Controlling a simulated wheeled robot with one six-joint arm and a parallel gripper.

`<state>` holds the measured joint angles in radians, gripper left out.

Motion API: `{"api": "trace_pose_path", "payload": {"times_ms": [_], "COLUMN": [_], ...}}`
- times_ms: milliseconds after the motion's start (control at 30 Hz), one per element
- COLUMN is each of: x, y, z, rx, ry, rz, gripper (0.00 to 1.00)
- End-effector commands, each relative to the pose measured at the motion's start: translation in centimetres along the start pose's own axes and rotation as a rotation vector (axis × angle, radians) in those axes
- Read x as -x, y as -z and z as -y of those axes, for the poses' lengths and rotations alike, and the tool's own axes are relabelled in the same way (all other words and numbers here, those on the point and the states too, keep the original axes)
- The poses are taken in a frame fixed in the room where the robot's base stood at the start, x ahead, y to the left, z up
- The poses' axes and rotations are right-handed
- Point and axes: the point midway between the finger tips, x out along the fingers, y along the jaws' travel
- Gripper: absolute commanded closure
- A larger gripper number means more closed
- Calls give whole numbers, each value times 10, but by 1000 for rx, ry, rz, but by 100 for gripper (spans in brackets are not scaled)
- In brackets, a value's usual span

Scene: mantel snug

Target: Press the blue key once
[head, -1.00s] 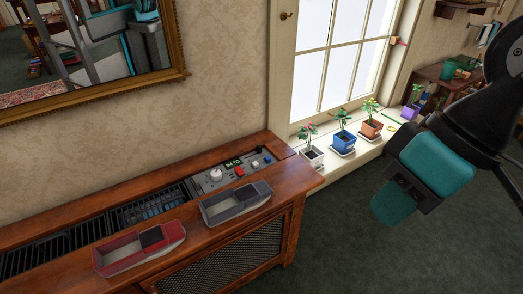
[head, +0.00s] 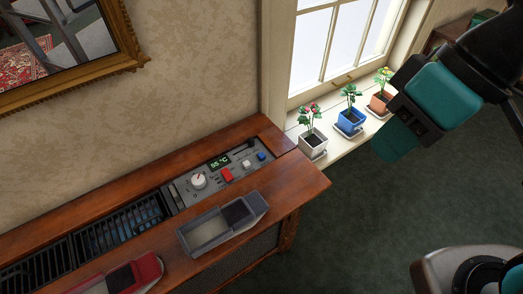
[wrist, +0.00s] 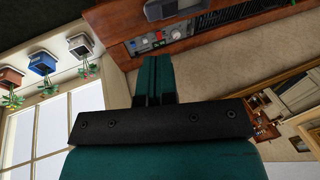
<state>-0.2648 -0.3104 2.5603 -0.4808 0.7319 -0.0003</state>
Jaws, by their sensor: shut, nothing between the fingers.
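The blue key (head: 262,156) is a small block at the right end of the grey control panel (head: 184,190), set in the top of a wooden cabinet. A white key (head: 246,164), a red key (head: 226,175) and a white knob (head: 198,180) lie to its left, under a green display (head: 219,162). My gripper (head: 388,150) is shut and empty, up at the right, well apart from the panel.
A grey tray (head: 205,231) and a red tray (head: 125,275) sit on the cabinet (head: 300,188) in front of the panel. A wall rises behind; open floor lies at right.

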Motion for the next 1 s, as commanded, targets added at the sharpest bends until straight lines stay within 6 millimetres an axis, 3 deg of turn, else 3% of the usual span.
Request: {"api": "trace_pose_path", "payload": {"times_ms": [167,267,367,500,600,700,800,1000], "x": [-14,-40,-80,-149,-199,-242,-273,-297], "y": [22,58,107,172,206,228,242,252], "z": [-10,-25,-45,-75,-93,-106,-115,-122], "rx": [60,166,316,552,711,845,946,1035], "ry": [3,-5,-36,-123,-202,-279,-342,-403], "rz": [-33,-93,-177,-293,-359,-405,-435,-460], "gripper": [100,100,100,100,100,100,100,100]}}
